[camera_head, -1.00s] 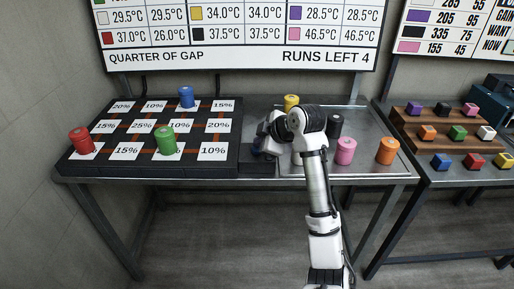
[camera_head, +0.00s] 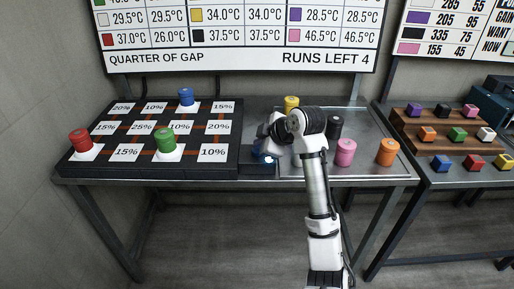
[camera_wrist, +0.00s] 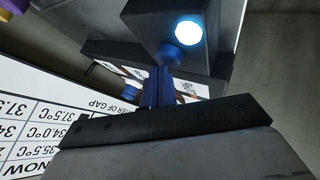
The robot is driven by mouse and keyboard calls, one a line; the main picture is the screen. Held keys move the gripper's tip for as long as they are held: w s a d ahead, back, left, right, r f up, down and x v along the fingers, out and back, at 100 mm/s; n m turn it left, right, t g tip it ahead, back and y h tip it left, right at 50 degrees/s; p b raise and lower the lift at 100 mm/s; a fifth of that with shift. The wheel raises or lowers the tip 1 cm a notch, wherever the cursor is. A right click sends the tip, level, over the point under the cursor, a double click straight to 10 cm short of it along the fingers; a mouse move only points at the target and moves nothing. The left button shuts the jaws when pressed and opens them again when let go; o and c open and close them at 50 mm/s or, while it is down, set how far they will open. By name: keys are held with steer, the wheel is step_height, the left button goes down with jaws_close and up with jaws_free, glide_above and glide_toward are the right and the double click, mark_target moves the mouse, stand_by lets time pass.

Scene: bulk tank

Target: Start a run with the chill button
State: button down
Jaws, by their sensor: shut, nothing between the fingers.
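A dark box (camera_wrist: 155,22) fills the top of the wrist view. It carries a blue round button (camera_wrist: 169,54) and a bright glowing light (camera_wrist: 188,32). My gripper (camera_wrist: 160,76) is shut and empty, with its dark blue fingertips right at the blue button; I cannot tell whether they touch. In the head view my gripper (camera_head: 263,150) is over the small dark box (camera_head: 258,169) at the right end of the black board (camera_head: 150,174), and a blue-white glow (camera_head: 270,160) shows there. No lettering on the button is readable.
Red (camera_head: 80,140), green (camera_head: 166,142) and blue (camera_head: 186,97) cylinders stand on the board's percent cards. Yellow (camera_head: 291,103), black (camera_head: 334,128), pink (camera_head: 345,152) and orange (camera_head: 387,152) cylinders stand on the metal tray to the right. The wall sign (camera_head: 325,58) reads RUNS LEFT 4.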

steer(key=shift+r+p, duration=0.3)
steer(key=shift+r, duration=0.35)
step_height(320, 180, up, 5)
steer(key=p, duration=0.4)
